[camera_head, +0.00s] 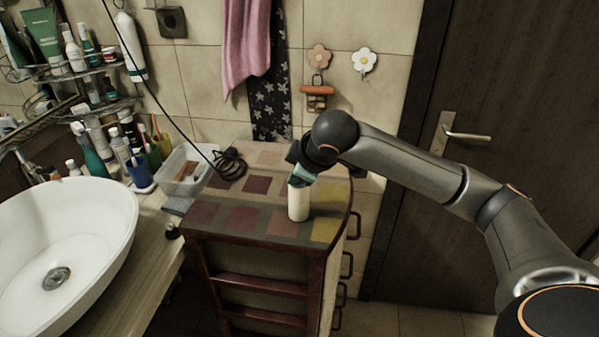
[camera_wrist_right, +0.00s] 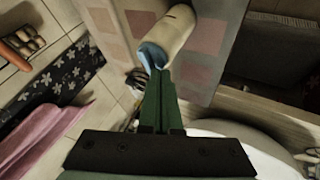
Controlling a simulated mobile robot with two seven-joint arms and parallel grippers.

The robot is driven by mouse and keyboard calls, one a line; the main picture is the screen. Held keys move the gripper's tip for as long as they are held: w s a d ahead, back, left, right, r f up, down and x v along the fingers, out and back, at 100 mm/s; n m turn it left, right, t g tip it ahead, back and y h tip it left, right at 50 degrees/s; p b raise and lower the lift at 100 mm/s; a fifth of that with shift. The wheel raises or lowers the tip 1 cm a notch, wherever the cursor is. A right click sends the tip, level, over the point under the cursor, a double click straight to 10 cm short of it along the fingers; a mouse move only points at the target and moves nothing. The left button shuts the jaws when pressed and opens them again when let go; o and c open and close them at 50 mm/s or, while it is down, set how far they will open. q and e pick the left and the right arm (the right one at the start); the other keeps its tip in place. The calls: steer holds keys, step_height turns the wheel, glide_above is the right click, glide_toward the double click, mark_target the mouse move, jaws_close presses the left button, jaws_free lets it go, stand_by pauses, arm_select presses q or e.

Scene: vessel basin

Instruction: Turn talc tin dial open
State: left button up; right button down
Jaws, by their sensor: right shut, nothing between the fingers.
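The talc tin (camera_head: 298,206) is a cream cylinder standing upright near the front of the tiled cabinet top. It also shows in the right wrist view (camera_wrist_right: 176,30), at the top centre. Its light blue dial (camera_wrist_right: 152,56) faces my fingers, partly covered by their tips. My right gripper (camera_head: 299,180) comes down over the tin's top from the right. In the right wrist view its dark green fingers (camera_wrist_right: 158,85) are closed together and empty, with the tips at or very close to the dial's edge. Contact cannot be told. My left gripper is out of view.
The tin stands on a cabinet with a patchwork tile top (camera_head: 251,218). A coiled black cord (camera_head: 229,164) and a clear plastic bin (camera_head: 184,170) lie to the left. A white basin (camera_head: 65,240) is at far left. The cabinet top's left part is mostly free.

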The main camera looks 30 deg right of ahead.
steer(key=shift+w+a+m+h+p, duration=0.2)
steer(key=shift+m+h+p, duration=0.15)
steer(key=shift+m, duration=0.35)
steer(key=shift+w, duration=0.2)
stand_by(0.4)
steer(key=shift+d, duration=0.1)
stand_by(1.0)
steer(key=shift+s+d, duration=0.25)
steer(key=shift+d, duration=0.4)
